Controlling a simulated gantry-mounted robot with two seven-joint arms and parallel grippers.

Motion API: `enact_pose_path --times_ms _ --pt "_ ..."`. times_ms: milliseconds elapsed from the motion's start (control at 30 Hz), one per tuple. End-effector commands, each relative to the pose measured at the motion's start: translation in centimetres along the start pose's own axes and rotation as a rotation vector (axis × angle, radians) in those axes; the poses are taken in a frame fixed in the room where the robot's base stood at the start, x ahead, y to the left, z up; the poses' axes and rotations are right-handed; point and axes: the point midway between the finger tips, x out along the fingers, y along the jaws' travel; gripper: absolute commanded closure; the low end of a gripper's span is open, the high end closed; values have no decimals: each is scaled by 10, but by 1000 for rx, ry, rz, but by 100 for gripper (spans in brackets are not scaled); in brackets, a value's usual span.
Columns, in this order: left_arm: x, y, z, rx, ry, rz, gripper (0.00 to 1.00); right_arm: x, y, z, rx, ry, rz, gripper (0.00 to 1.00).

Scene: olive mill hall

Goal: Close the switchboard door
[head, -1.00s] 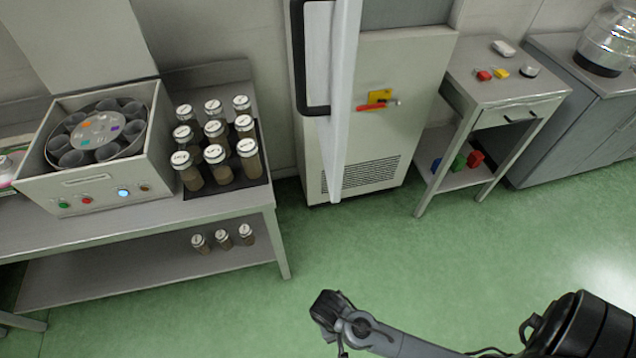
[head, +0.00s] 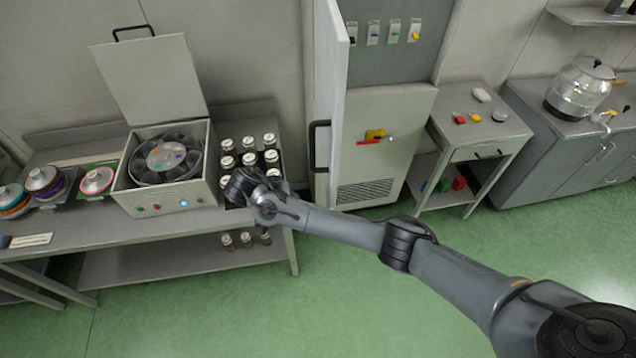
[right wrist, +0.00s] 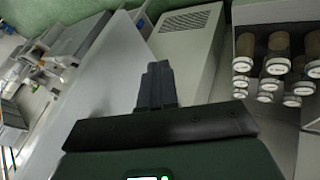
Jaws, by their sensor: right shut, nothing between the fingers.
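The switchboard (head: 380,120) is a tall grey cabinet. Its pale door (head: 330,90) stands open, swung outward and seen nearly edge-on in the head view, with a black handle (head: 319,147) on its left face. A row of small switches (head: 395,32) shows inside. My right gripper (head: 238,187) is to the left of the door, in front of the jars, and apart from the handle. In the right wrist view the fingers (right wrist: 157,85) are together and empty, with a large pale panel (right wrist: 95,85) beyond them at left. My left gripper is not in view.
Several lidded jars (head: 249,145) and an open-lidded centrifuge (head: 160,198) stand on the left bench (head: 110,225). A side table (head: 465,100) is right of the switchboard, beside a grey counter (head: 560,140) with a glass vessel (head: 580,88). Green floor (head: 350,290) in front is open.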

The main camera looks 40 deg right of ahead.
Motion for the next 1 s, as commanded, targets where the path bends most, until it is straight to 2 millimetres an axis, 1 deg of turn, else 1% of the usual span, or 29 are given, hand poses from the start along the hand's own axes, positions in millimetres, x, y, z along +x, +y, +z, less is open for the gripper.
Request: enact_pose_path --times_ms 33,67,133,200,267,367,400,467,700,767,900,1000 --pt "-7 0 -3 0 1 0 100 -12 4 -10 8 10 -8 100" --pt "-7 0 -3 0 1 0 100 -15 4 -14 12 13 -11 100" --pt "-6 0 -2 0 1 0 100 -18 4 -18 18 19 -16 100" --pt "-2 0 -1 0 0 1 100 -14 4 -20 20 21 -19 100" --pt "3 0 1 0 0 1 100 -7 3 -20 20 22 -19 100" --pt "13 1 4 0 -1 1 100 8 2 -19 22 21 -18 100" --pt "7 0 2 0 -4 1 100 10 5 -21 20 19 -17 100" --pt "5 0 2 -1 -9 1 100 20 5 -21 19 18 -16 100" --pt "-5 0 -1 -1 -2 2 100 65 4 -21 20 17 -17 100" --pt "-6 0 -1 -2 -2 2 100 75 3 -22 19 18 -18 100" --pt "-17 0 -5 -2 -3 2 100 84 20 -23 18 20 -18 100" --pt "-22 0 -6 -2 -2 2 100 90 29 -22 18 20 -19 100"
